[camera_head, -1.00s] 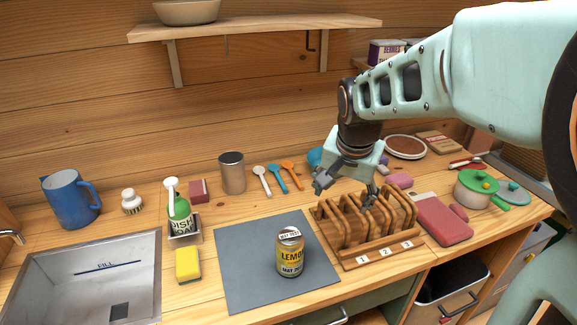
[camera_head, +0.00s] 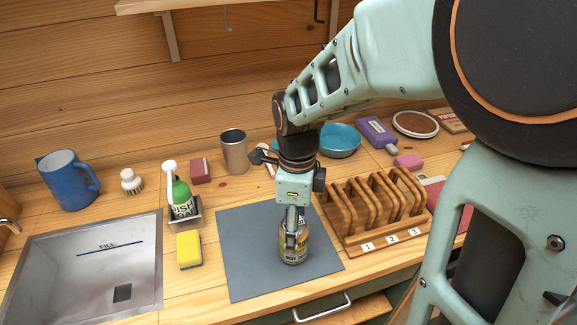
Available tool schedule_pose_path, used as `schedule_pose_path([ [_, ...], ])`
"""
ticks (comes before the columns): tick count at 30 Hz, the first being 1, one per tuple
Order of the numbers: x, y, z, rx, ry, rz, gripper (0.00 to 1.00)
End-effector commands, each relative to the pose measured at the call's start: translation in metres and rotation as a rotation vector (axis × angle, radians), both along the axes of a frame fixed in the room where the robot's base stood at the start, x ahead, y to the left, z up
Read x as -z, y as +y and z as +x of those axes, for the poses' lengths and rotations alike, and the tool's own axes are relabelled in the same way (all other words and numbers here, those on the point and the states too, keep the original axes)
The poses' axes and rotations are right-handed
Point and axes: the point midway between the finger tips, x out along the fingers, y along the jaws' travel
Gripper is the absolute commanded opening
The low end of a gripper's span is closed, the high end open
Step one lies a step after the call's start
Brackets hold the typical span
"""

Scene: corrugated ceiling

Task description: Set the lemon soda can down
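The lemon soda can (camera_head: 293,258), with a yellow and silver label, stands upright on the grey mat (camera_head: 250,275), right of its middle. My gripper (camera_head: 292,238) points down over the can from above. One dark finger lies in front of the can's near side and covers much of its label. The other finger is hidden behind, so I cannot tell whether the fingers press on the can or stand apart from it.
A wooden slotted rack (camera_head: 375,215) with labels 1, 2, 3 stands close right of the mat. A yellow sponge (camera_head: 189,250), a dish soap bottle (camera_head: 180,197) and the sink (camera_head: 90,275) are to the left. A metal cylinder (camera_head: 234,151) stands behind. The mat's left part is clear.

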Motion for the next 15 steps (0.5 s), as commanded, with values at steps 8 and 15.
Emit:
schedule_pose_path([
  [8,0.034,0.0,0.0,-0.003,0.0,-0.001,0.68],
  [15,0.057,0.002,0.003,-0.002,0.003,0.0,0.68],
])
